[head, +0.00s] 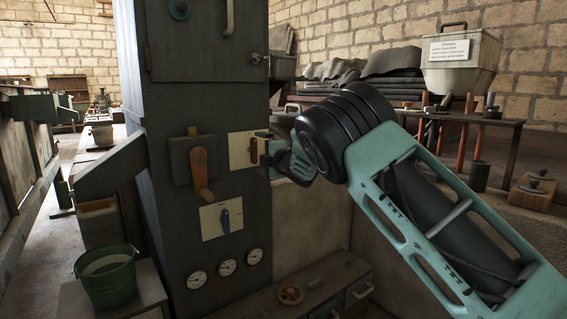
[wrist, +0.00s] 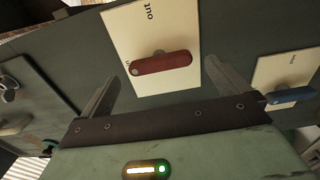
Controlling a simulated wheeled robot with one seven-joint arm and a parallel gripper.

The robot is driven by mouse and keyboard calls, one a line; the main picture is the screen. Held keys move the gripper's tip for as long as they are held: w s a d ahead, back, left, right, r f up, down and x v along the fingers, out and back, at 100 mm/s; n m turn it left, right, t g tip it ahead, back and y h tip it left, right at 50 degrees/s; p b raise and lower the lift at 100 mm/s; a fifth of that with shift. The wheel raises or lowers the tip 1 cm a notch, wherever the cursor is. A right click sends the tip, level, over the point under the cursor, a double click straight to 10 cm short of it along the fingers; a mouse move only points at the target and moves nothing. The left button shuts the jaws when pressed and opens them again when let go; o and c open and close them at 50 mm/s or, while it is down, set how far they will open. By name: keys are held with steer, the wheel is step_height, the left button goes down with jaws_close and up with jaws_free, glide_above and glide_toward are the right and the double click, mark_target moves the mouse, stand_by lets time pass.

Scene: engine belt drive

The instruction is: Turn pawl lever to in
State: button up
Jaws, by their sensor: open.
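The pawl lever is a short red handle (wrist: 163,63) on a cream plate (wrist: 130,25) marked "out" at the top and, partly covered, "in" near the handle's left end. In the wrist view the handle lies nearly crosswise, its left end by the "in" mark. In the head view the red lever (head: 254,151) looks upright on its plate (head: 238,144). My gripper (wrist: 160,75) is open, with one finger on each side of the handle and visible gaps to both. In the head view my gripper (head: 268,147) is close in front of the plate, partly hiding it.
The dark cabinet (head: 166,112) also carries a wooden-handled crank (head: 200,175), a blue switch (head: 225,221) below and several gauges (head: 227,267). The blue switch shows right of my gripper in the wrist view (wrist: 292,95). A drawer bench (head: 330,283) stands low at right.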

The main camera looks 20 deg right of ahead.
steer(key=p+v, duration=0.1)
steer(key=v, duration=1.3)
steer(key=shift+s, duration=0.4)
steer(key=shift+d, duration=0.1)
steer(key=s+a+f+m+g+h, duration=0.1)
steer(key=s+a+f+m+g, duration=0.25)
steer(key=s, duration=0.45)
steer(key=s+a+f+m+g+h, duration=0.1)
steer(key=s+a+f+m+g, duration=0.3)
steer(key=s, duration=0.4)
steer(key=s+a+f+m+g+h, duration=0.1)
steer(key=s+a+f+m+g, duration=0.3)
steer(key=s, duration=0.3)
steer(key=s+m+g+h, duration=0.25)
steer(key=s+g, duration=0.35)
steer(key=s, duration=1.9)
step_height(320, 180, up, 28)
steer(key=p, duration=2.8)
steer(key=shift+w+a, duration=0.15)
steer(key=shift+a, duration=0.2)
